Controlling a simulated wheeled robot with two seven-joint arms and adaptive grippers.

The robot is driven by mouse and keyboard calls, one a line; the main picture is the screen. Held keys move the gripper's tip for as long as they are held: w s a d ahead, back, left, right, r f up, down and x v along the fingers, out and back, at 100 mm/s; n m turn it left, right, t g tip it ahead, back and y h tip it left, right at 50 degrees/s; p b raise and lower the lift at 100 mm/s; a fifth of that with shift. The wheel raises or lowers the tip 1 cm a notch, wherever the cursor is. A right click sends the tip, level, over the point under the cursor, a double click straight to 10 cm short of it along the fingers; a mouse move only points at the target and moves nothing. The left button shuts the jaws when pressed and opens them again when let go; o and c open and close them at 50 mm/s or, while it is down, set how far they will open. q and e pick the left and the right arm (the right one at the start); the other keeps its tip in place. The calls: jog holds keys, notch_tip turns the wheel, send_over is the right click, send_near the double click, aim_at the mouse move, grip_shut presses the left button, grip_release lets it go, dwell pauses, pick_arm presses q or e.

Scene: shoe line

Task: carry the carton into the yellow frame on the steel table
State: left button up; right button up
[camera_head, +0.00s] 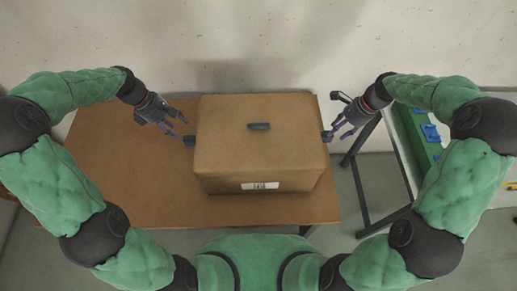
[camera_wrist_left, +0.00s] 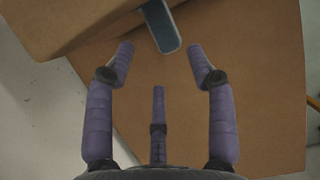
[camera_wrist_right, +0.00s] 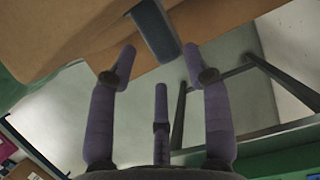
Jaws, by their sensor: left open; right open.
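The carton (camera_head: 260,150) is a large closed brown box with a dark handle on its top, a white label on its near face and a dark side handle on each side. It stands on a brown table. My left gripper (camera_head: 180,128) is open just left of the carton, with the left side handle (camera_wrist_left: 160,25) ahead of its fingers, apart from them. My right gripper (camera_head: 335,132) is open by the carton's right side, with the right side handle (camera_wrist_right: 155,30) close ahead of its fingers. Neither gripper holds anything. I cannot make out the yellow frame.
The brown table (camera_head: 120,165) has bare room left of the carton; the carton is near its right edge. A gap of floor (camera_head: 375,180) with dark metal legs lies to the right. Beyond it is a green surface (camera_head: 412,135) with blue parts. A wall stands behind.

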aim_at(187, 135)
pick_arm(q)
jog(key=x, duration=0.7)
jog(key=shift+d+f, duration=0.15)
jog(key=shift+f, duration=0.05)
pick_arm(e)
jog(key=x, duration=0.7)
jog(key=shift+a+f, duration=0.15)
jog(key=shift+f, duration=0.1)
pick_arm(q)
jog(key=c, duration=1)
pick_arm(e)
jog(key=c, duration=1)
pick_arm(q)
grip_shut()
pick_arm(e)
grip_shut()
